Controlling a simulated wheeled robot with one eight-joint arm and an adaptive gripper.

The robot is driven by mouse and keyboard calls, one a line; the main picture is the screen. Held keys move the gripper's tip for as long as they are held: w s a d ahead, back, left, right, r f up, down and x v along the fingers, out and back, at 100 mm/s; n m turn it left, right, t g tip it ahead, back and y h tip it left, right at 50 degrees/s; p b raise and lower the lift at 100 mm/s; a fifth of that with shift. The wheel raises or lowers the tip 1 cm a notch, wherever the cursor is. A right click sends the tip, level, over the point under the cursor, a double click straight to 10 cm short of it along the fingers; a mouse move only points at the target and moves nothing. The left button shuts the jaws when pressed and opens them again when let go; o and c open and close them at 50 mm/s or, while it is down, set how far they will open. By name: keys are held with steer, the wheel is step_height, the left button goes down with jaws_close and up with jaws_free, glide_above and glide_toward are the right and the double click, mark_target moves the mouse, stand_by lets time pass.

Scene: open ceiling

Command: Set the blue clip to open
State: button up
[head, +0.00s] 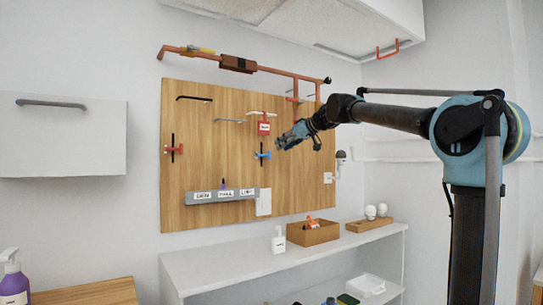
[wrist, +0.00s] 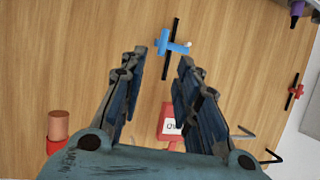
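The blue clip (head: 262,155) is mounted across a thin black upright bar on the wooden wall board (head: 215,120). In the wrist view the blue clip (wrist: 177,47) lies across the black bar, just beyond the fingertips and roughly between them, with a small pale tip at its right end. My gripper (head: 281,143) is just right of and slightly above the clip in the head view. In the wrist view my gripper (wrist: 162,62) is open, with a wide empty gap. I see no contact with the clip; the exact distance is unclear.
A red tag (head: 264,128) hangs above the clip, and a red clip (head: 174,149) is on the board's left. A labelled grey rail (head: 222,196) and white switch plate (head: 264,203) are below. A copper pipe (head: 270,69) runs above; a white shelf (head: 230,265) stands underneath.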

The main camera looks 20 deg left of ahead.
mark_target(264, 156)
steer(key=x, duration=0.8)
steer(key=shift+w+a+f, duration=0.1)
steer(key=shift+a, duration=0.05)
jaws_close()
